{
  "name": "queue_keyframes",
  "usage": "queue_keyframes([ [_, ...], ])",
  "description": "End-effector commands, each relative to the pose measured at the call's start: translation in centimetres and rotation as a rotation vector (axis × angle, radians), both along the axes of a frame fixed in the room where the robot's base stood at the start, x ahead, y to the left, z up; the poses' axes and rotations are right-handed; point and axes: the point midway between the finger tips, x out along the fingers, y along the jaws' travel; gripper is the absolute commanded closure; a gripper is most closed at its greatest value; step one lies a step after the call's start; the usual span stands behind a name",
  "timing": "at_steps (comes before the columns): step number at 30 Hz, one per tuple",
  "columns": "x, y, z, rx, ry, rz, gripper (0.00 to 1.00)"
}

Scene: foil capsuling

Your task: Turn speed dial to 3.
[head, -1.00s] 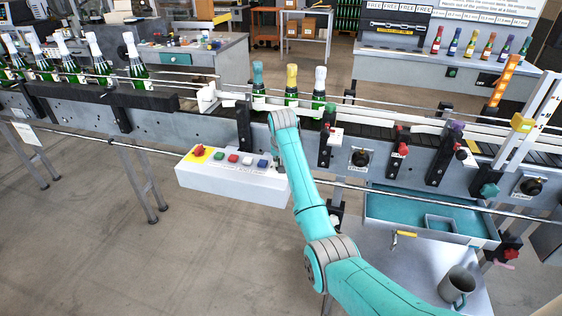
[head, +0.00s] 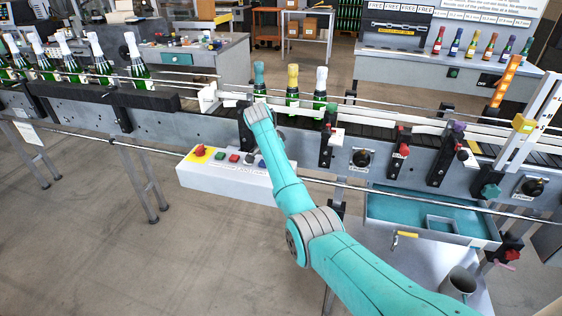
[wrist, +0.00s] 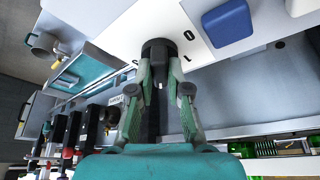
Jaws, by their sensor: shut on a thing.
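In the wrist view my gripper (wrist: 158,68) has its two green fingers closed on a black knob (wrist: 157,48). The knob is on the white control box (wrist: 105,32), beside printed marks that look like 0 and I. A blue button (wrist: 228,22) is next to it. Two other black dials are on the conveyor front, one near the middle (head: 361,158) and one at the right (head: 532,187). Their labels are too small to read.
A yellow-based red button (head: 200,152) and several coloured buttons line the control box. Bottles with teal, yellow (head: 293,78) and white tops stand on the conveyor above. A rail (head: 430,205) runs along its front. A teal tray (head: 385,208) and a mug (head: 458,284) are at the right.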

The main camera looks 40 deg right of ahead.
Motion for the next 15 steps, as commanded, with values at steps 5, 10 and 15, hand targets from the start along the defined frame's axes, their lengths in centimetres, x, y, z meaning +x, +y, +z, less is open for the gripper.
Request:
queue_keyframes([
  [5, 0.15, 0.08, 0.07, 0.002, 0.002, -0.165, 1.0],
  [10, 0.18, 0.06, 0.03, 0.002, 0.003, -0.316, 1.0],
  [15, 0.21, 0.05, 0.02, 0.002, 0.001, -0.414, 1.0],
])
